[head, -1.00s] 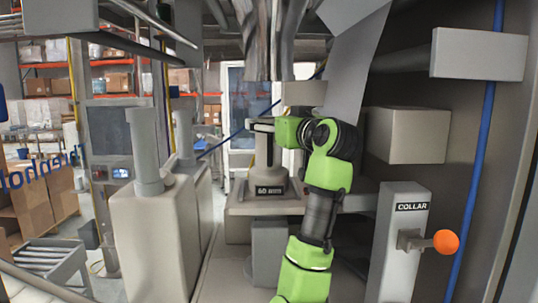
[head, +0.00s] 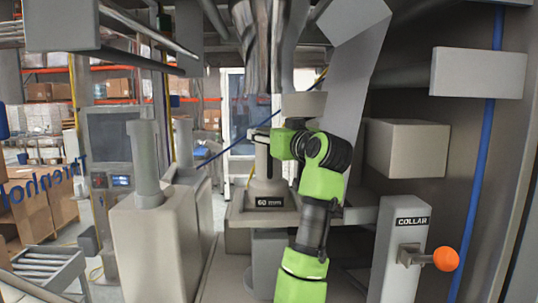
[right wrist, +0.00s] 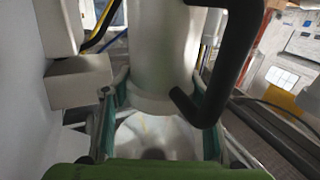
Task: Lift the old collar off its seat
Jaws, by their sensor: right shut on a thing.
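The old collar seems to be the pale grey piece (head: 267,187) with an upright neck and a wider foot marked 60, though I cannot be sure. It stands upright on a grey ledge (head: 235,216). My right gripper (head: 262,135) is at the top of its neck. In the right wrist view the gripper's two fingers (right wrist: 160,100) lie on either side of a pale cylinder (right wrist: 158,50) and are shut on it. I cannot tell whether the foot touches the ledge. My left gripper is not in view.
A grey lever post (head: 395,270) marked COLLAR, with an orange knob (head: 446,259), stands at the right. A grey box (head: 407,148) juts from the wall. A pale housing (head: 150,240) stands to the left. Metal parts (head: 268,50) hang above the gripper.

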